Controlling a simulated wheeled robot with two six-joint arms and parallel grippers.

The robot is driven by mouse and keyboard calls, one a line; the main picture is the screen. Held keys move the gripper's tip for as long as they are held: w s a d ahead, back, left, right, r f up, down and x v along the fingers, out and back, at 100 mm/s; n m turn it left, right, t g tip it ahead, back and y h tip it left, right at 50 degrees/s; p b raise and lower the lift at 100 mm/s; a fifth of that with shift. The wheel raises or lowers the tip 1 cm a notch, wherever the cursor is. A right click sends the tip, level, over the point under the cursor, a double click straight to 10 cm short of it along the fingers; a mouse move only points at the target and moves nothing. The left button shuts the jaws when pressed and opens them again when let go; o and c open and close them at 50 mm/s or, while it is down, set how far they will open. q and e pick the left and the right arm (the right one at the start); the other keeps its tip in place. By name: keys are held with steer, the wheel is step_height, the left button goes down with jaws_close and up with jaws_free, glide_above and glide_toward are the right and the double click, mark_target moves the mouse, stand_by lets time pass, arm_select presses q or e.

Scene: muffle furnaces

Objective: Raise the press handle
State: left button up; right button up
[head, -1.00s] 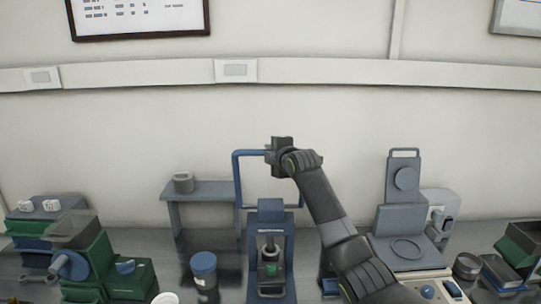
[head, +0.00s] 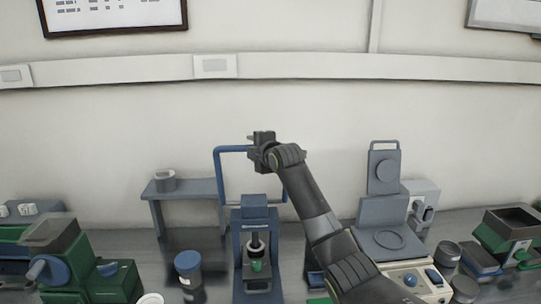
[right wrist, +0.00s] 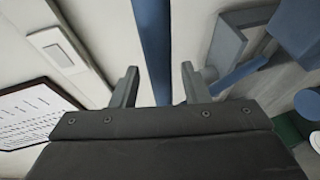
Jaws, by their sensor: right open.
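The blue press (head: 255,212) stands on the bench near the middle of the head view. Its handle (head: 218,165) is a blue U-shaped bar standing up behind and above the press, with its crossbar high and level. My right gripper (head: 254,150) is at the right part of the crossbar. In the right wrist view the blue handle bar (right wrist: 153,45) runs down toward the space between the two open fingers (right wrist: 157,88), with a gap on each side. The fingers are not closed on it. My left gripper is not in view.
A grey shelf stand (head: 185,187) with a small cup (head: 165,181) is left of the press. A blue-lidded jar (head: 188,264) stands in front of it. A green machine (head: 75,265) is at left. A grey device with an upright lid (head: 383,170) is at right.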

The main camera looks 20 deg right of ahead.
steer(key=b+v, duration=0.5)
steer(key=v, duration=1.1)
steer(key=shift+s, duration=0.15)
